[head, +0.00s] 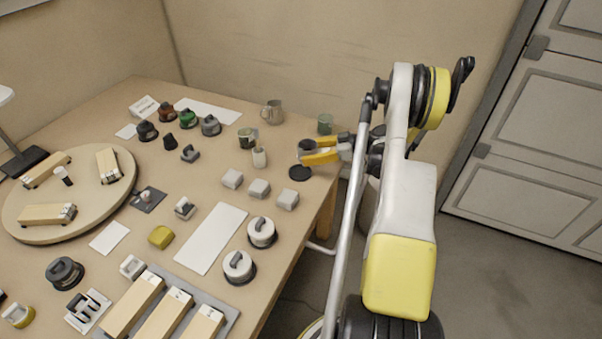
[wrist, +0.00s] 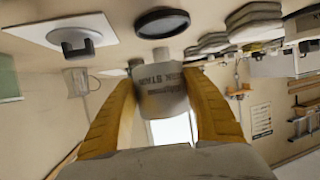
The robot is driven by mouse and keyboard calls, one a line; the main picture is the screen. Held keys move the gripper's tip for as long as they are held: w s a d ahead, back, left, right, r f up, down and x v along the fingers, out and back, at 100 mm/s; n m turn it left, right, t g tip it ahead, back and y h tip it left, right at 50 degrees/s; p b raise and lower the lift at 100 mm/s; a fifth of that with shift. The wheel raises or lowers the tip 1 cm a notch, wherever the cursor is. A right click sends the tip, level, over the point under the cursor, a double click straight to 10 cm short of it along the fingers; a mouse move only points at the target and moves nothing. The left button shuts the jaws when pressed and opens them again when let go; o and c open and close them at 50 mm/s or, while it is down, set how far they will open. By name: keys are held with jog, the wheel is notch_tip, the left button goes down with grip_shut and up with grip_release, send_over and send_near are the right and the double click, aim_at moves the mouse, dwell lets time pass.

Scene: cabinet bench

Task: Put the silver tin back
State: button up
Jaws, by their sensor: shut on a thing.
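My gripper (head: 318,152) is at the right edge of the bench, its yellow fingers shut on the silver tin (head: 307,146). In the wrist view the tin (wrist: 163,98) is a light grey cylinder with dark lettering, between the two yellow fingers (wrist: 163,105). In the head view its top looks dark and the fingers partly hide it. A round black disc (head: 300,173) lies on the bench just in front of the tin. I cannot tell the exact gap between tin and bench.
A dark green cup (head: 325,124) stands behind the gripper. A pale cup (head: 259,157), a patterned cup (head: 247,138) and a grey mug (head: 272,112) stand to the left. Several pale blocks (head: 259,189) lie nearby. A white mat (head: 211,238) is mostly bare.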

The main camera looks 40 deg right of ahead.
aim_at(301, 173)
jog(key=a+f, duration=0.1)
jog(key=w+a, duration=0.1)
jog(key=shift+a+f+b, duration=0.3)
jog(key=shift+f+b, duration=0.05)
jog(key=shift+f, duration=0.05)
notch_tip(301, 173, down, 4)
jog(key=shift+b, duration=1.15)
jog(key=shift+r, duration=0.1)
jog(key=o, duration=1.3)
jog(key=shift+o, duration=0.2)
